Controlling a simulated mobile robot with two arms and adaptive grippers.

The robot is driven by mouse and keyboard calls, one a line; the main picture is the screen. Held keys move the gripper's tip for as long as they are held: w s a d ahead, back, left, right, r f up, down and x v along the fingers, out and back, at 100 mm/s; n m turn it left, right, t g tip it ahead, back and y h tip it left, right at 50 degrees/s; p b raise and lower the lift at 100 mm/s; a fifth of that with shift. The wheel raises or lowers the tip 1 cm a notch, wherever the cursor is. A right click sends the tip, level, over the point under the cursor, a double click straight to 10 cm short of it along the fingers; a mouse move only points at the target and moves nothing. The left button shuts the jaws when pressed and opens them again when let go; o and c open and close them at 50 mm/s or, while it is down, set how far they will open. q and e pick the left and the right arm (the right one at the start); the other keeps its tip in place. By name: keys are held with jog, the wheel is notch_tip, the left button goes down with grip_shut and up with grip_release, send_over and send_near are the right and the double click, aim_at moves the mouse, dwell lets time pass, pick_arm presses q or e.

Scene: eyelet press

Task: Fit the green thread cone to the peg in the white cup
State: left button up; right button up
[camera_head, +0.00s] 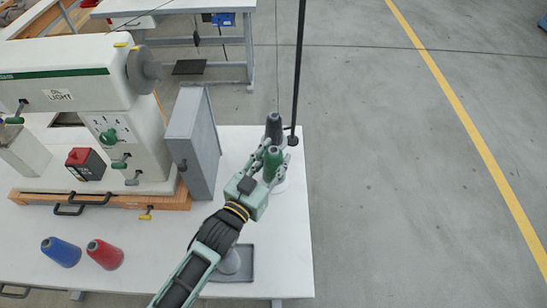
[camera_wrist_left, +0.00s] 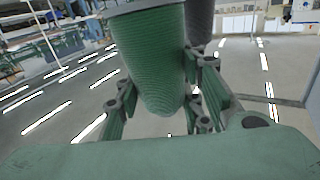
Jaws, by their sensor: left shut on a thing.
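The green thread cone (camera_head: 273,160) is upright near the right edge of the white table, with its narrow end up. My left gripper (camera_head: 271,157) is shut on it; its fingers lie on both sides of the cone. The cone also fills the middle of the left wrist view (camera_wrist_left: 157,60), which looks upside down. The white cup (camera_head: 281,186) shows just below the cone, partly hidden by the gripper. A pale rim (camera_wrist_left: 138,5) lies at the cone's wide end in the wrist view. The peg is hidden, and I cannot tell whether the cone is seated.
A dark grey cone (camera_head: 274,127) stands just behind the green one, beside a thin black pole (camera_head: 298,70). A grey panel (camera_head: 195,140) and the sewing machine (camera_head: 70,75) stand left. Blue (camera_head: 61,251) and red (camera_head: 105,254) cones and a grey tray (camera_head: 246,276) are nearer.

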pick_arm(q)
jog(key=shift+f+b, duration=0.95)
jog(key=shift+f, duration=0.35)
jog(key=o, duration=1.3)
jog(key=shift+o, duration=0.2)
jog(key=shift+r+p, duration=2.5)
jog(key=shift+r, duration=0.05)
